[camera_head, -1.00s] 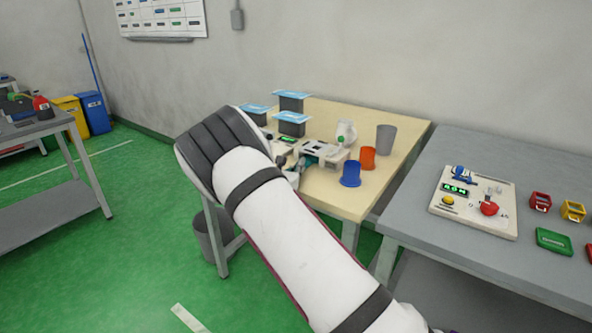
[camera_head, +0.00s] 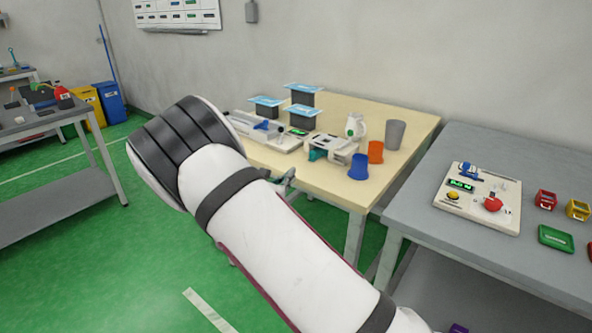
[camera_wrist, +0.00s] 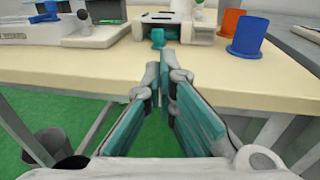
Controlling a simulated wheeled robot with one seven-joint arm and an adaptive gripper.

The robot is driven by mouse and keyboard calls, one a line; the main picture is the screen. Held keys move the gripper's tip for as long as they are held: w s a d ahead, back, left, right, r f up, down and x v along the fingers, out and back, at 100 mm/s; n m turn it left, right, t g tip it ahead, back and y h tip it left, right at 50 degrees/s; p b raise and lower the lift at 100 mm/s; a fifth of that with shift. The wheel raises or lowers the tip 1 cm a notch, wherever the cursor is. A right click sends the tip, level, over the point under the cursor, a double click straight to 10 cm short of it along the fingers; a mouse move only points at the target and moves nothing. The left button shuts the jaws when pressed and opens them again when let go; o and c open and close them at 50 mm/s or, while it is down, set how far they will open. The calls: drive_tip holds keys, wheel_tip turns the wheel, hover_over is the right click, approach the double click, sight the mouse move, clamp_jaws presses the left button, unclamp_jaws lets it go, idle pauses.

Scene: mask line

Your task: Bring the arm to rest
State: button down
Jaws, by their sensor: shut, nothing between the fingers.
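My gripper (camera_wrist: 165,85) shows in the wrist view with its teal-padded fingers closed together at the tips and nothing between them. It is in front of the near edge of the wooden table (camera_wrist: 90,84), above the green floor. In the head view my white arm reaches across the middle, and its dark-banded elbow hides part of the table's left side. Most of the gripper is hidden behind the arm there; a small grey part shows near the table's front edge.
The table bears a white machine (camera_head: 332,148), a blue cup (camera_head: 358,168), an orange cup (camera_head: 376,152), a grey cup (camera_head: 395,135) and black boxes with blue packs (camera_head: 303,116). A grey bench (camera_head: 420,205) with a control panel (camera_head: 478,200) stands right. A bin (camera_wrist: 45,145) stands below.

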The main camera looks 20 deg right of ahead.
drive_tip(key=s+d+r+m+g+y+p, duration=0.1)
drive_tip(key=s+d+r+m+g+p, duration=0.15)
drive_tip(key=s+d+r+m, duration=0.4)
drive_tip(key=s+d+r+m+g+p, duration=0.1)
drive_tip(key=s+r+m+g, duration=0.3)
drive_tip(key=s, duration=0.5)
drive_tip(key=s+d+r+m+g+y+p, duration=0.1)
drive_tip(key=s+d+r+m+g, duration=0.35)
drive_tip(key=s+r, duration=0.2)
drive_tip(key=s+a+r+m+t+y+p, duration=0.1)
drive_tip(key=s+a+r+m+y+p, duration=0.1)
drive_tip(key=s, duration=0.7)
drive_tip(key=s+a+r+m+t+y+p, duration=0.1)
drive_tip(key=s+a+r+m+y, duration=0.4)
drive_tip(key=s, duration=0.5)
drive_tip(key=s+a+r+m+y+p, duration=0.3)
drive_tip(key=s+a+m, duration=0.1)
drive_tip(key=s, duration=0.6)
drive_tip(key=shift+a+r+m+t, duration=0.35)
drive_tip(key=shift+r+m+t, duration=0.05)
drive_tip(key=shift+m, duration=0.1)
